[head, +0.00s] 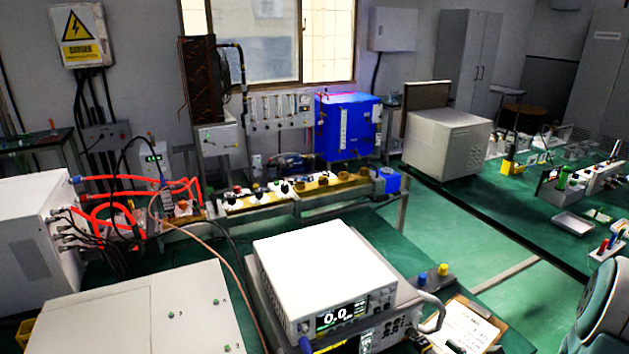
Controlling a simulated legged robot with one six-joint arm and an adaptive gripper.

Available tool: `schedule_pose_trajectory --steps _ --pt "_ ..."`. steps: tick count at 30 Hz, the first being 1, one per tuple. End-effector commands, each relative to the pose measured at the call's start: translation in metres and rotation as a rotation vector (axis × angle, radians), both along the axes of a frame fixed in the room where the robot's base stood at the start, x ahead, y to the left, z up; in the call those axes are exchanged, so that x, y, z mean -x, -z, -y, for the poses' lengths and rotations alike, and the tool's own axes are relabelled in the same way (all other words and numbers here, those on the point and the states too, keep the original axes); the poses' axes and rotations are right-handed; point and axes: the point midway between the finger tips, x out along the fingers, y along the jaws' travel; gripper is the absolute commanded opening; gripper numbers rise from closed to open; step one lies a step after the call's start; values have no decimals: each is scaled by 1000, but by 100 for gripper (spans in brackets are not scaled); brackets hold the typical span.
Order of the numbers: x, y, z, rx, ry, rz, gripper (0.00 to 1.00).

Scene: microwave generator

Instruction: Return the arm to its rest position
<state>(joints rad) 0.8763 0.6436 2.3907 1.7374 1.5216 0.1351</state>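My gripper is not in view, and no fingertips show anywhere in the head view. A rounded grey and dark-teal shape (603,305) is cut off at the lower right corner. I cannot tell whether it is part of my arm or a chair. The arm's pose cannot be read from this frame.
Red hoses (120,185) and a white cabinet (35,235) are at left. Green floor (470,235) is clear between the benches.

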Motion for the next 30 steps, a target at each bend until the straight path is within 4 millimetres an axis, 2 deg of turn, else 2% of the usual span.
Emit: schedule_pose_trajectory --steps 1,6,12,15,21,30 --pt "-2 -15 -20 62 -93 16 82" --pt "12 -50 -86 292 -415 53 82" --pt "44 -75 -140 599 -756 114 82" --pt "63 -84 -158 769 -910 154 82" --pt "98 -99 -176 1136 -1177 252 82" --pt "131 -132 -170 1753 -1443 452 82"
